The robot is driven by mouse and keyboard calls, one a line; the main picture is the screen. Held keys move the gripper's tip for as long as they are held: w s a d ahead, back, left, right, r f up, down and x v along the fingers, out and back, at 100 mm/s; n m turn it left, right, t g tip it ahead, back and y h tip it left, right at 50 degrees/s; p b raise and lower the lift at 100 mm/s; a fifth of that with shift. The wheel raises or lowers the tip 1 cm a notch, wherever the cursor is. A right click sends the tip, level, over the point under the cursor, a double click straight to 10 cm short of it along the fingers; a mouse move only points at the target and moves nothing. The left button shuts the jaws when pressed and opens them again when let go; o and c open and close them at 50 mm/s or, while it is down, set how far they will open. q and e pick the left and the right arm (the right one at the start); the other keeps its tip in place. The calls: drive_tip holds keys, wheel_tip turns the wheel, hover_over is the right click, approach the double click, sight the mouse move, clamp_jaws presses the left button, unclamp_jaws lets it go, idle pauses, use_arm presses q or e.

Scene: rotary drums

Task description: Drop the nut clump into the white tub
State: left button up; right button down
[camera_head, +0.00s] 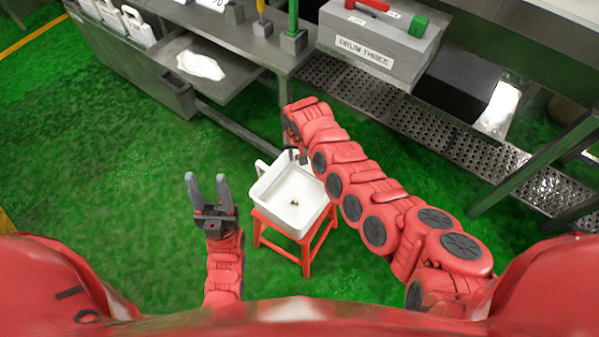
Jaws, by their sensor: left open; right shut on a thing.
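The white tub (274,197) stands on a red stool-like stand (306,247) in front of me. A small brown lump (294,203), perhaps the nut clump, shows against the tub's inside, near its middle. My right gripper (297,158) points down at the tub's far rim. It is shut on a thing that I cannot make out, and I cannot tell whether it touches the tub. My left gripper (207,190) is open and empty, to the left of the tub, with its fingers pointing up in the picture.
A grey box labelled DRUM THREE (372,50) stands at the back. A metal bench (240,42) with a low shelf holding a white heap (201,66) is at the back left. A perforated metal step (430,125) runs to the right. Green floor (100,150) is clear at left.

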drive_tip(key=shift+a+f+m, duration=0.6)
drive_tip(key=shift+a+f, duration=0.9)
drive_tip(key=shift+a, duration=0.45)
drive_tip(key=s+d+f+m+b, duration=0.2)
drive_tip(key=s+d+f+b, duration=0.1)
drive_tip(key=f+b, duration=0.3)
wheel_tip(320, 180, down, 2)
drive_tip(key=shift+s+d+f, duration=0.1)
drive_tip(key=shift+s+d, duration=0.15)
drive_tip(key=shift+d, duration=0.45)
drive_tip(key=shift+c, duration=2.2)
unclamp_jaws()
